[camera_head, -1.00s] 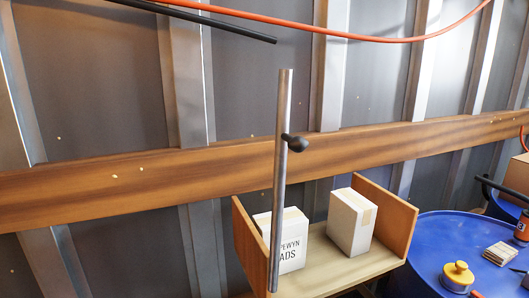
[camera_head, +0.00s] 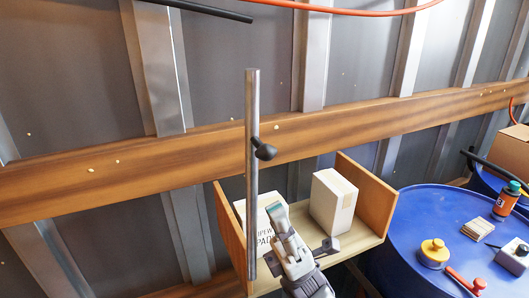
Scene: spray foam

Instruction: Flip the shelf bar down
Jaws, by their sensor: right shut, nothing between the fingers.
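The shelf bar (camera_head: 252,190) is a grey metal bar standing upright in front of the wooden shelf (camera_head: 378,200), near its left side. A black knob (camera_head: 264,150) sticks out from the bar at about mid-height. My right gripper (camera_head: 277,214) comes up from the bottom, just right of the bar's lower part and in front of the shelf. It is shut and empty, and appears apart from the bar. My left gripper is out of view.
Two white boxes stand on the shelf; my gripper partly covers the left box (camera_head: 264,238), and the right box (camera_head: 332,203) is clear. A blue drum (camera_head: 400,250) at right carries a yellow-capped item (camera_head: 433,252) and a bottle (camera_head: 507,203). A wooden beam (camera_head: 200,153) crosses the wall.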

